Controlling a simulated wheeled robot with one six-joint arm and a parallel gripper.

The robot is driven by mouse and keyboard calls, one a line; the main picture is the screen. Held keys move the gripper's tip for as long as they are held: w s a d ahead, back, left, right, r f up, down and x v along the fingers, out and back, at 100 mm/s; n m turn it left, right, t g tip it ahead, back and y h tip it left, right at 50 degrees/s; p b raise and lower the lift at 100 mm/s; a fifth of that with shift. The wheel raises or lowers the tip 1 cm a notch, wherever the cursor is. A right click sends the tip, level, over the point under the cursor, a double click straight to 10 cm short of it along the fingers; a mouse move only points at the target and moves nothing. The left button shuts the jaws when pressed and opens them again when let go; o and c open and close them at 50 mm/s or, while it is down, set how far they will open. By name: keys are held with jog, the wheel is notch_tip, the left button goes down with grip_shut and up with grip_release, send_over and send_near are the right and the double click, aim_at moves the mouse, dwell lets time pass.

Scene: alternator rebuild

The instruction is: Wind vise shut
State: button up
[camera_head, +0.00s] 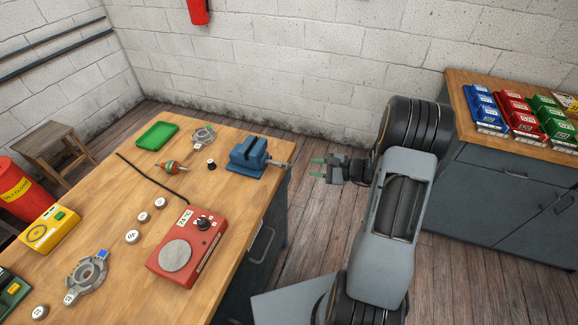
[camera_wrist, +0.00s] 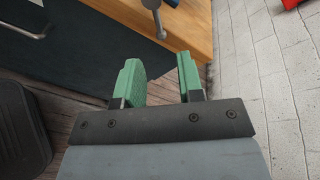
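The blue vise (camera_head: 250,156) sits on the workbench near its right edge. Its grey screw and handle (camera_head: 280,163) stick out to the right past the bench edge. My gripper (camera_head: 318,168) is to the right of the handle, off the bench, with a gap between them. Its two green fingers are apart, with nothing between them. In the wrist view, my gripper (camera_wrist: 160,75) shows the spread fingers, and the vise handle (camera_wrist: 158,18) hangs ahead of them at the top. The vise jaws are too small to judge closely.
The wooden workbench (camera_head: 120,190) carries a red hot plate (camera_head: 188,245), a green tray (camera_head: 158,135), a rotor (camera_head: 170,167) and several small parts. A cabinet (camera_head: 510,190) with coloured bins stands at the right. Floor between bench and cabinet is clear apart from my arm.

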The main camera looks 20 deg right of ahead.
aim_at(284, 166)
jog(key=p+x, duration=0.1)
jog(key=x, duration=0.7)
jog(key=shift+w+a, duration=0.2)
jog(key=shift+f, duration=0.1)
jog(key=shift+c, duration=0.3)
